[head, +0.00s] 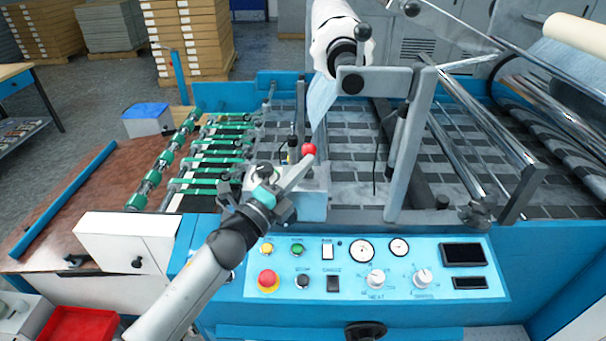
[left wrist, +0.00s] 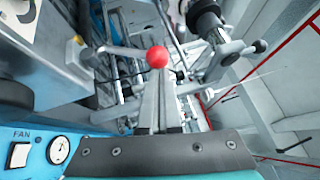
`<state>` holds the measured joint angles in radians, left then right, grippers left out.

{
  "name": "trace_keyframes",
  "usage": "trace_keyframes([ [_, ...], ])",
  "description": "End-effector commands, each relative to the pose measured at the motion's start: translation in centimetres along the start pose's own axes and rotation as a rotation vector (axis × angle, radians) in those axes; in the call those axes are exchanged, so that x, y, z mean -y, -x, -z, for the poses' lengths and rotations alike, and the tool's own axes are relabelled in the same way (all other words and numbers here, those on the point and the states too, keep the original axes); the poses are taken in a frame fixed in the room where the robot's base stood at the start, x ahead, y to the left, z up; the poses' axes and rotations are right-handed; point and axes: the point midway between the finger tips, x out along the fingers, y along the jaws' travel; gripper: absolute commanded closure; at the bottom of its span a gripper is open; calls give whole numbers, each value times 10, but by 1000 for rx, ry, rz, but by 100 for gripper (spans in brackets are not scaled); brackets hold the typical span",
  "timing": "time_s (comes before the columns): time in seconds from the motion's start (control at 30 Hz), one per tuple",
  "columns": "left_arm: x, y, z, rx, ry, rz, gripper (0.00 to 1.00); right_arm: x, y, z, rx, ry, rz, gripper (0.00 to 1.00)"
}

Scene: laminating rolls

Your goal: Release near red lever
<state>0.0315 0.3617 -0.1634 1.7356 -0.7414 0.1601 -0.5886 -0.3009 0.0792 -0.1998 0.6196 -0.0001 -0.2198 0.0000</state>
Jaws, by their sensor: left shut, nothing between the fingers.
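The red lever has a round red knob (head: 309,149) and stands above the grey and blue block near the middle of the machine. In the left wrist view the red knob (left wrist: 157,57) is at the end of a grey rod, just past my fingertips. My left gripper (head: 302,164) reaches in from the lower left with its fingertips close to the knob. Its fingers (left wrist: 160,97) are shut together with nothing between them. Whether the fingertips touch the knob cannot be told. My right gripper is not in view.
A blue control panel (head: 376,268) with buttons and dials lies in front. A grey upright post (head: 410,146) stands right of the lever. A white roll (head: 336,30) is above and behind. Green-wheeled rollers (head: 215,152) are at the left.

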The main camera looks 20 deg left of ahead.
Motion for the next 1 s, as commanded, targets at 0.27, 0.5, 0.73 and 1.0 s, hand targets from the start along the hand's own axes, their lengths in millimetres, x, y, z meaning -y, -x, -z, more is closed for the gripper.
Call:
trace_keyframes([
  [0.27, 12, -18, -13, 3, 0, 5, 100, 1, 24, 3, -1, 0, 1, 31],
  [0.5, 14, -38, -27, 1, -2, 6, 100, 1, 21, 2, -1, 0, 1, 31],
  [0.73, 15, -52, -37, 1, -2, 6, 100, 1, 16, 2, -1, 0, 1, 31],
  [1.0, 12, -61, -44, 2, 0, 5, 100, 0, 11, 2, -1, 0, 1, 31],
])
